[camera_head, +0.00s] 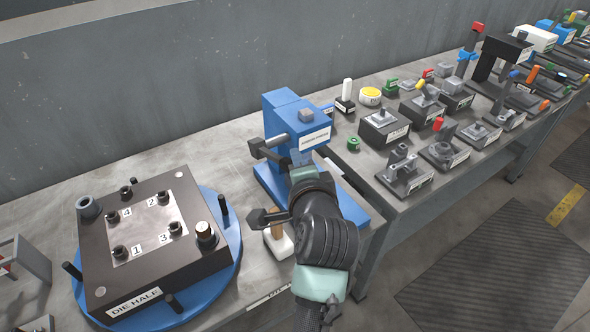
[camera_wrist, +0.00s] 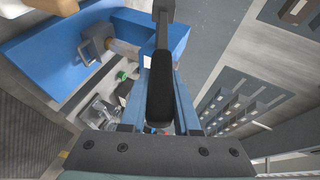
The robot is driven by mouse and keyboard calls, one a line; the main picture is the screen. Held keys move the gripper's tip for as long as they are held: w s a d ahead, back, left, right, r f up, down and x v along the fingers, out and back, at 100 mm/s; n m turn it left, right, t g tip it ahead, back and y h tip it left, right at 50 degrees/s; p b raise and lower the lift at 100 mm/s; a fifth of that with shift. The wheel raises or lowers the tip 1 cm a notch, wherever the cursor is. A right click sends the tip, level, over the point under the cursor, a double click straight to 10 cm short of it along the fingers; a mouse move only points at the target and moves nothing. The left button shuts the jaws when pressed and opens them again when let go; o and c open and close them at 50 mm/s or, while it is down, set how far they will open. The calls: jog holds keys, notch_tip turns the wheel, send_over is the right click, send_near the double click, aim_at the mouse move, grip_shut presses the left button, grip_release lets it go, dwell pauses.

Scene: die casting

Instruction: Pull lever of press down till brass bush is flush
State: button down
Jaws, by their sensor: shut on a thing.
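The blue press (camera_head: 297,125) stands at the right end of the near bench, with a white label on its head. It also shows in the wrist view (camera_wrist: 60,55), tilted by the camera angle. Its lever is a dark bar with a thick black grip (camera_wrist: 160,98) in the wrist view. My gripper (camera_wrist: 162,112) is shut on this grip, with a blue finger on each side of it. In the head view, my wrist and arm are in front of the press and cover its lower part and the lever grip.
A dark die half (camera_head: 88,240) with pins and bushes lies on a blue round plate left of my arm. A second bench to the right carries several small fixtures, including a yellow button (camera_head: 370,96) and a green part (camera_head: 353,144). A grey wall runs behind.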

notch_tip(320, 180, down, 7)
jog(key=s+m+t+y+b, duration=0.1)
jog(key=t+b, duration=0.3)
jog(key=b, duration=0.7)
jog(key=shift+d+r+m+b, duration=0.2)
jog(key=shift+d+m+b, duration=0.1)
jog(key=shift+d, duration=0.15)
jog(key=c, duration=0.6)
grip_release()
jog(key=shift+f, duration=0.1)
jog(key=shift+c, duration=0.2)
jog(key=shift+s, duration=0.1)
jog(key=v, duration=1.2)
jog(key=shift+s+d+b, duration=0.15)
jog(key=shift+s+b, duration=0.2)
jog(key=shift+b, duration=0.1)
jog(key=shift+f, duration=0.15)
